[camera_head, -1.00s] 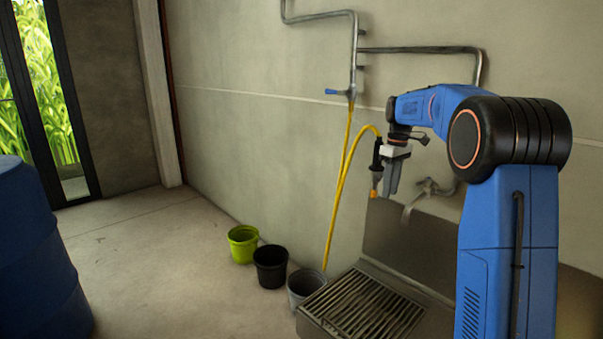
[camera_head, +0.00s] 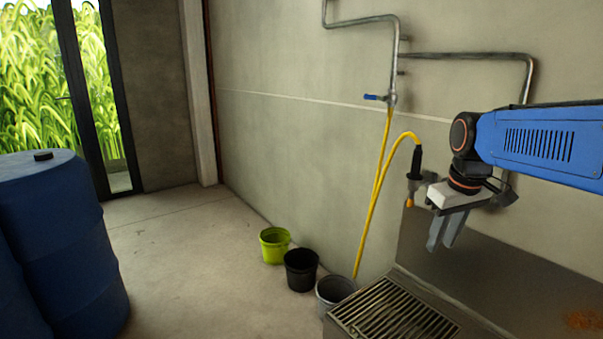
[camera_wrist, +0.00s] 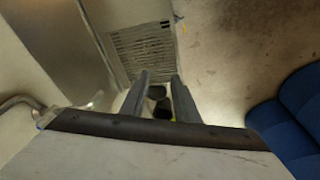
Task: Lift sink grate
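The sink grate (camera_head: 395,318) is a slatted metal panel lying flat in the sink at the bottom of the head view. Its near edge is cut off there. It also shows in the wrist view (camera_wrist: 145,50), beyond my fingertips. My gripper (camera_head: 441,246) hangs above and behind the grate's right part in the head view, fingers pointing down. The wrist view shows its two fingers (camera_wrist: 159,78) apart with nothing between them, so it is open and clear of the grate.
A yellow hose (camera_head: 373,195) with a nozzle (camera_head: 413,188) hangs close left of my gripper. A green bucket (camera_head: 274,246), a black bucket (camera_head: 301,270) and a grey bucket (camera_head: 335,291) stand left of the sink. A blue barrel (camera_head: 60,240) stands far left. The floor between is clear.

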